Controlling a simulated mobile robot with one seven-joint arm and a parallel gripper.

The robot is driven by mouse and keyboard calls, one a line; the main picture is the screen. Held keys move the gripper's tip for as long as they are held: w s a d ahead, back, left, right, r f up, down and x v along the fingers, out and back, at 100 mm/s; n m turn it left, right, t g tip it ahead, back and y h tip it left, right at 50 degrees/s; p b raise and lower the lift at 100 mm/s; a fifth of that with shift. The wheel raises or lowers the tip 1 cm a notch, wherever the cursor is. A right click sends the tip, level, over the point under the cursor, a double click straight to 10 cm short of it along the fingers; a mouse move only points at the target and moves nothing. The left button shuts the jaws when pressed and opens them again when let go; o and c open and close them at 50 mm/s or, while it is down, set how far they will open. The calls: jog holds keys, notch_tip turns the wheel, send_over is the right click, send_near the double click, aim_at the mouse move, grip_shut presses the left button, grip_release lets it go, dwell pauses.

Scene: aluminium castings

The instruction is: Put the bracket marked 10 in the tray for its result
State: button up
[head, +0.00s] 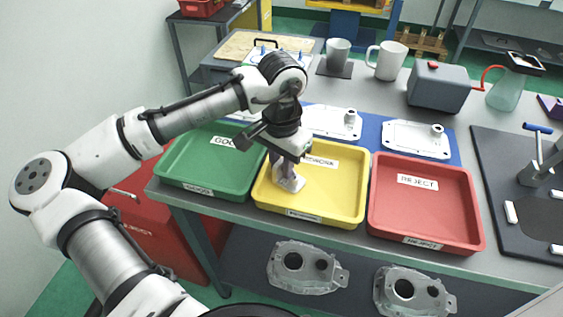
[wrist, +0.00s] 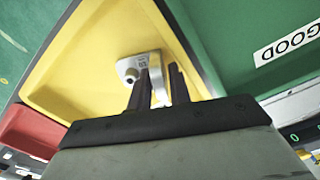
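A small pale metal bracket (head: 291,184) is at the yellow tray labelled REWORK (head: 345,205), low inside its walls. My gripper (head: 287,165) points down over this tray and appears shut on the bracket's upright plate. In the wrist view the bracket (wrist: 129,71) shows a round boss and a dark mark too small to read, with my gripper's fingers (wrist: 160,85) on either side of the plate. I cannot tell whether the bracket touches the tray floor. The green GOOD tray (head: 205,175) is to the left and the red REJECT tray (head: 425,205) to the right; both look empty.
Pale cast plates (head: 415,138) lie on a blue mat (head: 372,130) behind the trays. Mugs (head: 386,60), a grey box (head: 438,86) and a green flask (head: 506,90) stand farther back. A dark board (head: 500,165) lies at right. Castings (head: 305,268) sit on the lower shelf.

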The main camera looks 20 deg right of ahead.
notch_tip(320, 180, up, 12)
jog(key=shift+r, duration=0.15)
dwell(0.3)
